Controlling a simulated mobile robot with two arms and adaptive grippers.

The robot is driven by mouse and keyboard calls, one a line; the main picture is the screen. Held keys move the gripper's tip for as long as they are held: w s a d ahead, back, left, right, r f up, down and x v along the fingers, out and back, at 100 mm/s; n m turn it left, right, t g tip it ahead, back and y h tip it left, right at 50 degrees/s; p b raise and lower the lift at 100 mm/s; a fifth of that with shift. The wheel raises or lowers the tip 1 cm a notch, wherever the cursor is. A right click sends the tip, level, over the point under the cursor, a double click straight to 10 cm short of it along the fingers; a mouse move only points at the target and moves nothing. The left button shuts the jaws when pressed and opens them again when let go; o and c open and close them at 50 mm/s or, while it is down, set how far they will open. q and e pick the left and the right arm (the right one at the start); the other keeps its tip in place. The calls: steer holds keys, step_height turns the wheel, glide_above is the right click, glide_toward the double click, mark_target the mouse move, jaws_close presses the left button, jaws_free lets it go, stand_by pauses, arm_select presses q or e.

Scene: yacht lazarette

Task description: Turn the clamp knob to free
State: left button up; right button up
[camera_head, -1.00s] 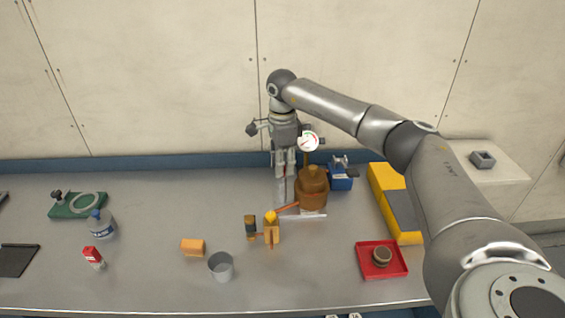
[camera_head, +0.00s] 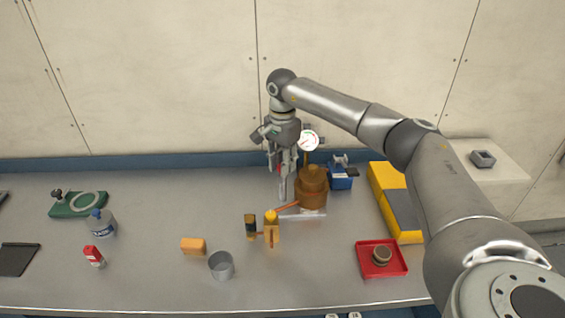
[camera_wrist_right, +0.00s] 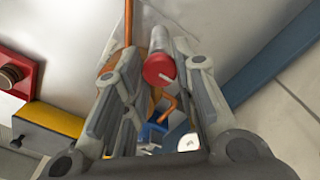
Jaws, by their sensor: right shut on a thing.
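A red round knob (camera_wrist_right: 158,68) with a short pale line on its face shows in the wrist view, on the end of a grey cylinder. I take it as the clamp knob. It lies between the fingers of my right gripper (camera_wrist_right: 152,56), which is shut on it. In the head view my right gripper (camera_head: 284,190) points down just left of a brown-bronze cylindrical body (camera_head: 312,190). Only a speck of red shows between the fingers there, so the knob is mostly hidden. My left gripper is not in view.
A white dial gauge (camera_head: 308,141) rises close to the gripper's right. A blue vice-like block (camera_head: 341,180) and a yellow-grey box (camera_head: 397,205) stand further right. A red tray (camera_head: 364,270) is at front right.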

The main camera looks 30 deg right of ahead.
stand_by(0.3)
steer(key=o, duration=1.1)
steer(key=shift+c, duration=0.2)
step_height(320, 180, up, 12)
